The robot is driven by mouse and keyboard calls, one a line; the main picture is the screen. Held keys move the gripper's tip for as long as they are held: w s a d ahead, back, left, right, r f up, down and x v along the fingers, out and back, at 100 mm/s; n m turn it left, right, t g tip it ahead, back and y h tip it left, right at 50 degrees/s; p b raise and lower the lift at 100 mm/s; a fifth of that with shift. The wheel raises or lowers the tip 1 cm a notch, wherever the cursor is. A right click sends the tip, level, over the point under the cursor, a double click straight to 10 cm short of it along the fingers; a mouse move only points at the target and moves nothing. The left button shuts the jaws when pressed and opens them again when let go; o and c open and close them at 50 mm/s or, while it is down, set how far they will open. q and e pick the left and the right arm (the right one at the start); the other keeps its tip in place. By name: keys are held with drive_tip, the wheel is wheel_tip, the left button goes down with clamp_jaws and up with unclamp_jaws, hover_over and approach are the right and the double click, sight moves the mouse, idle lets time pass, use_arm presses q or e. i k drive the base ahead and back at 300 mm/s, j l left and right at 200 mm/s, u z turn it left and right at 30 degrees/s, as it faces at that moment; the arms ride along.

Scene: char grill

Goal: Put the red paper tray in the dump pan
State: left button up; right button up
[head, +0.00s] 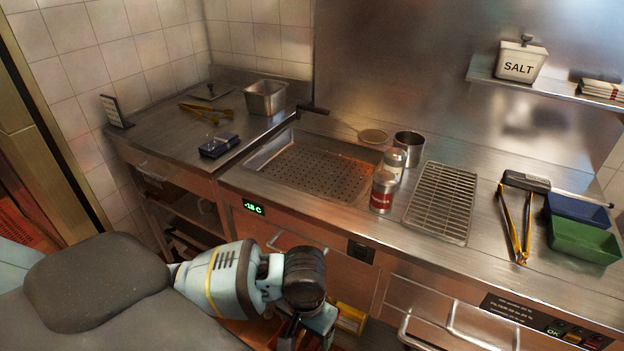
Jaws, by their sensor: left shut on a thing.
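My left gripper (306,335) is low at the bottom edge, in front of the counter and below its top. The dump pan (256,168) appears to be the recessed steel pan with a perforated floor in the middle of the counter. It looks empty, and my left gripper is below and in front of it. My right gripper is not in view.
A red-labelled shaker (383,192), a second shaker (394,165) and a steel cup (409,148) stand right of the pan. A wire rack (441,203), tongs (516,225), a blue tray (578,211) and a green tray (584,241) lie further right. Drawer handles (480,335) stick out in front.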

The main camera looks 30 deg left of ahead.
sight(326, 186)
drive_tip(key=j+z, duration=0.1)
drive_tip(key=j, duration=0.3)
drive_tip(key=k+j+z, duration=0.1)
drive_tip(key=j, duration=0.3)
drive_tip(key=k+j+z, duration=0.1)
drive_tip(key=j, duration=0.3)
drive_tip(key=k, duration=0.05)
